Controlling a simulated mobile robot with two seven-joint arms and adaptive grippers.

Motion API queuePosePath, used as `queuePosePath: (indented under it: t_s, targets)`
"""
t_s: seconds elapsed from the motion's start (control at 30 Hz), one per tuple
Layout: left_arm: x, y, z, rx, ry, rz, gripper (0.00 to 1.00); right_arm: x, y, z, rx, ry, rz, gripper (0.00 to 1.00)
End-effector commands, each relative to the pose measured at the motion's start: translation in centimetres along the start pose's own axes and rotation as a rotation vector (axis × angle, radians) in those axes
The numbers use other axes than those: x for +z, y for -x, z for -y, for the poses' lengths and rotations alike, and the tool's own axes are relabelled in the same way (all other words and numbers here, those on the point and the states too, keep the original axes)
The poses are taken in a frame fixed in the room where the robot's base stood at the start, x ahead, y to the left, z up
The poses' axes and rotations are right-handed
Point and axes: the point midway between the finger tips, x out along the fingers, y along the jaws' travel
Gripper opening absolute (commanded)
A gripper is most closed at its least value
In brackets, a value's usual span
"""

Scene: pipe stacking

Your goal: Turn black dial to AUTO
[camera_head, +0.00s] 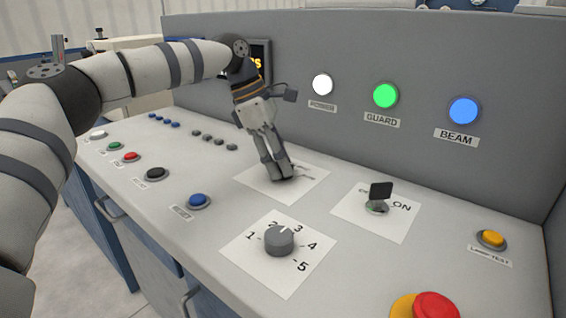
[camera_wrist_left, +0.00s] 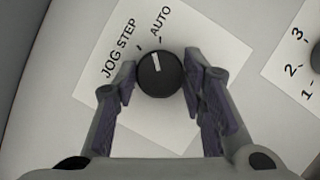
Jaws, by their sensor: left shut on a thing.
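The black dial (camera_wrist_left: 160,76) sits on a white label plate (camera_wrist_left: 205,42) marked JOG, STEP and AUTO in the left wrist view. Its white mark points between the STEP and AUTO ticks. My left gripper (camera_wrist_left: 160,82) is shut on the dial, with one finger on each side of it. In the head view my left gripper (camera_head: 281,174) reaches down to the plate (camera_head: 312,185), and its fingers hide most of the dial and part of the lettering. My right gripper is not in view.
A grey numbered dial (camera_head: 279,240) stands in front, and a black key switch (camera_head: 379,195) marked ON is to the right. A blue button (camera_head: 199,200), a yellow button (camera_head: 491,238) and a red mushroom button (camera_head: 436,305) stand up from the panel. White, green and blue lamps are lit.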

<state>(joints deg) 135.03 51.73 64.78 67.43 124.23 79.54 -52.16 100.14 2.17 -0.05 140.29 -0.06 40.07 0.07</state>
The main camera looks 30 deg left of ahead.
Motion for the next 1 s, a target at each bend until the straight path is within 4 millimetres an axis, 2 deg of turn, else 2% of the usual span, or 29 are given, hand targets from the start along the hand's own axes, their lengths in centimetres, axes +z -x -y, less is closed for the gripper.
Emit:
queuePosePath:
  t_s: [0.03,0.4,1.0]
  targets:
    - [-0.2,-0.5,-0.1,-0.018,-0.029,-0.004,0.10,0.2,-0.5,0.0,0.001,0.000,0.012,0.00]
    - [-0.1,-0.3,-0.1,-0.093,-0.216,-0.004,0.10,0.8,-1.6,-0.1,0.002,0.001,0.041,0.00]
    - [0.0,-0.1,-0.1,-0.114,-0.272,-0.004,0.10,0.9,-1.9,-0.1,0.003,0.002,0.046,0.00]
